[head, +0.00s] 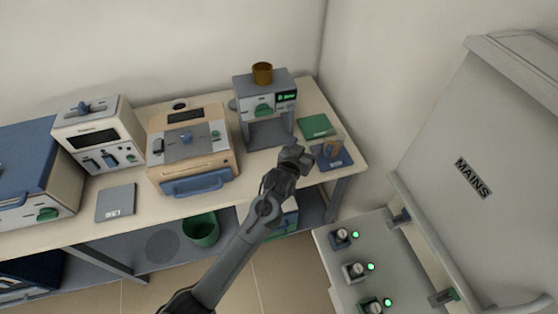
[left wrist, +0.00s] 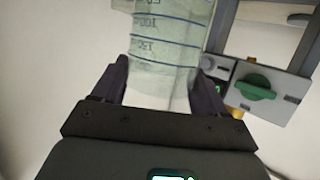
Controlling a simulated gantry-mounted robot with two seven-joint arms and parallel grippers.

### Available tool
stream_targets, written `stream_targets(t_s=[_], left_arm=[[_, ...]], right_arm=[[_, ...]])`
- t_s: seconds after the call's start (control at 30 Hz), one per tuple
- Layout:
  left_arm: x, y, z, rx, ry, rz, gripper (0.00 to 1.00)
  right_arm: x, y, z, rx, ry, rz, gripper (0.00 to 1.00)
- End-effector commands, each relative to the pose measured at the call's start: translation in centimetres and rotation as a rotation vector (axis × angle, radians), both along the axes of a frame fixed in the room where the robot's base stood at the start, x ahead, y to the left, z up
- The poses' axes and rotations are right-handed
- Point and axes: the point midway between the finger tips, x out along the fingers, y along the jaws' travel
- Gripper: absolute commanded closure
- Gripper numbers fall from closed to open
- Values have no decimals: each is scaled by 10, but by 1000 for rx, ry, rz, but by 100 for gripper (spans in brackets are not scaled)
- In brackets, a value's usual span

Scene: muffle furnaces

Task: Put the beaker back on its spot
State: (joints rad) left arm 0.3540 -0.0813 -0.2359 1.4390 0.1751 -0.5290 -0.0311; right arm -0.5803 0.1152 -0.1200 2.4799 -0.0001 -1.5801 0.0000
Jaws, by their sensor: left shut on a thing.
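The beaker (left wrist: 165,45) is clear, with blue graduation lines, and fills the space between my left fingers in the left wrist view. My left gripper (head: 318,151) is shut on it, over the right end of the bench in the head view. There the beaker (head: 332,148) shows as a small tannish shape over a dark blue mat (head: 336,163). I cannot tell whether its base touches the mat. A green mat (head: 316,126) lies just behind. My right gripper is not in view.
A grey device (head: 266,84) with a brown pot (head: 262,73) on top stands left of the mats. A furnace (head: 190,146) and a grey mat (head: 115,203) lie farther left. A control panel (head: 357,268) and a large MAINS cabinet (head: 490,150) are at the right.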

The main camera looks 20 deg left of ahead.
Motion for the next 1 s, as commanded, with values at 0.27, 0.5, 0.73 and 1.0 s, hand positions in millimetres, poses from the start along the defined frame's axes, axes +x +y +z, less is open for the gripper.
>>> stream_targets(t_s=[0.27, 0.5, 0.73, 1.0], left_arm=[[16, 56, -35, 1, 1, 4, 93], [26, 88, -55, 0, 0, 1, 93], [28, 96, -62, -1, 0, -1, 93], [28, 97, -91, -2, 2, 1, 93]], right_arm=[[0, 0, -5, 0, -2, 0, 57], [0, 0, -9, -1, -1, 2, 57], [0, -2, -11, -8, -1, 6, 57], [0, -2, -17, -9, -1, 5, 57]])
